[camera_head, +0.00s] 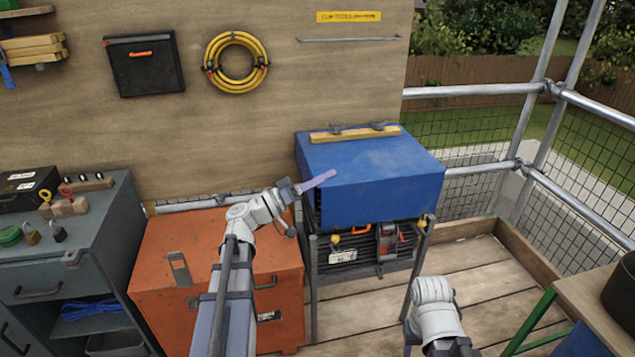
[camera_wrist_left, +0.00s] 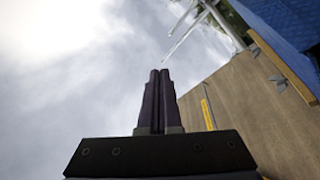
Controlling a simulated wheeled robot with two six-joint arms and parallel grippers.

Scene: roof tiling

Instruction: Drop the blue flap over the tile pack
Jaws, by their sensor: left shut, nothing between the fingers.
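The blue flap (camera_head: 370,165) lies over the top of a boxy stack on a metal stand, and its front part hangs down the front. The tile pack is mostly hidden under it; a dark strip shows at the left side below the blue. My left gripper (camera_head: 328,177) is shut and empty, its fingers in front of the flap's left part in the head view; I cannot tell if they touch it. The left wrist view shows the closed fingers (camera_wrist_left: 155,85) and the blue sheet (camera_wrist_left: 285,25) at top right. My right wrist shows low right; its fingers do not show.
A wooden batten (camera_head: 355,135) with two clamps lies along the flap's back edge. An orange chest (camera_head: 190,290) stands left of the stand, a grey workbench (camera_head: 100,215) further left. Mesh railing (camera_head: 590,170) closes the right. Deck boards (camera_head: 470,262) are clear right of the stand.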

